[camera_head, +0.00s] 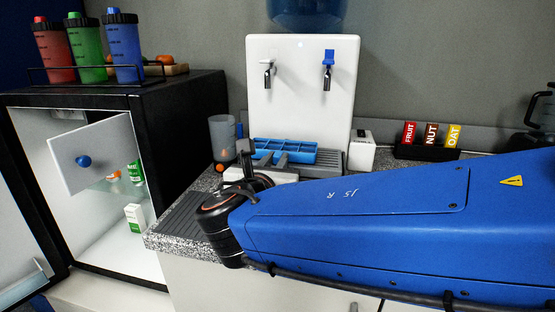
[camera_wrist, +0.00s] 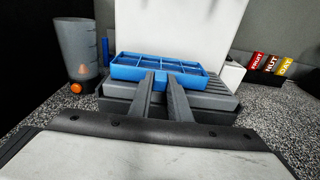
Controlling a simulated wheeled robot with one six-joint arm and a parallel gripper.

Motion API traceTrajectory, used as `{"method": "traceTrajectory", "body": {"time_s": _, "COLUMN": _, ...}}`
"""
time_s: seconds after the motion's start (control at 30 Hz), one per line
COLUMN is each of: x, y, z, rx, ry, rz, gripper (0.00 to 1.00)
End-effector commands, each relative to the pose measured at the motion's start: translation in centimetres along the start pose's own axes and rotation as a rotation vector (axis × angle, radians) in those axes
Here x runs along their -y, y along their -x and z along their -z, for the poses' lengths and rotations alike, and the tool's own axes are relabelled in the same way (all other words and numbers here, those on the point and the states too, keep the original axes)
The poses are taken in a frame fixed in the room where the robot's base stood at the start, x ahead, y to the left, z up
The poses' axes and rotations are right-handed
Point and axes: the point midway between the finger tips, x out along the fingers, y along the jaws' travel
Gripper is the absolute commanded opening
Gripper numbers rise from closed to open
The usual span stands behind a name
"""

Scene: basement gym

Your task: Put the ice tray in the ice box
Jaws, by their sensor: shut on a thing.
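The ice tray is a blue, divided tray (camera_head: 290,148) at the foot of the white water dispenser, level and empty-looking. It also shows in the wrist view (camera_wrist: 128,71). My gripper (camera_wrist: 160,82) is shut on the near edge of the ice tray, at its middle. The tray is over the grey drip grille; I cannot tell whether it touches it. The ice box is at the top inside the open black fridge (camera_head: 172,120). Its white door (camera_head: 78,145) with a blue knob stands swung outward and hides most of the inside.
A grey translucent cup (camera_head: 222,138) with an orange spout stands left of the tray. The white dispenser (camera_head: 300,100) rises behind it. Bottles (camera_head: 126,48) stand on the fridge. A green-and-white carton (camera_head: 134,218) is inside the fridge. Snack packets (camera_head: 430,134) stand at the right.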

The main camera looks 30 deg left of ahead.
Motion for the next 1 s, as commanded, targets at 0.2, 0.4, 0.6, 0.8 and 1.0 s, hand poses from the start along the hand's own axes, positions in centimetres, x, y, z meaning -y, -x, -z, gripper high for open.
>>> {"method": "traceTrajectory", "body": {"time_s": 0.2, "x": 0.0, "y": 1.1, "z": -0.1, "rx": 0.001, "ry": 0.0, "rz": 0.0, "gripper": 0.0}}
{"method": "traceTrajectory", "body": {"time_s": 0.4, "x": 0.0, "y": 2.1, "z": -0.1, "rx": 0.001, "ry": -0.001, "rz": -0.001, "gripper": 0.0}}
{"method": "traceTrajectory", "body": {"time_s": 0.6, "x": 0.0, "y": 3.0, "z": -0.1, "rx": 0.001, "ry": -0.001, "rz": 0.0, "gripper": 0.0}}
{"method": "traceTrajectory", "body": {"time_s": 0.8, "x": 0.0, "y": 4.0, "z": -0.1, "rx": 0.001, "ry": 0.0, "rz": -0.001, "gripper": 0.0}}
{"method": "traceTrajectory", "body": {"time_s": 1.0, "x": 0.0, "y": 5.0, "z": -0.1, "rx": 0.001, "ry": 0.0, "rz": 0.0, "gripper": 0.0}}
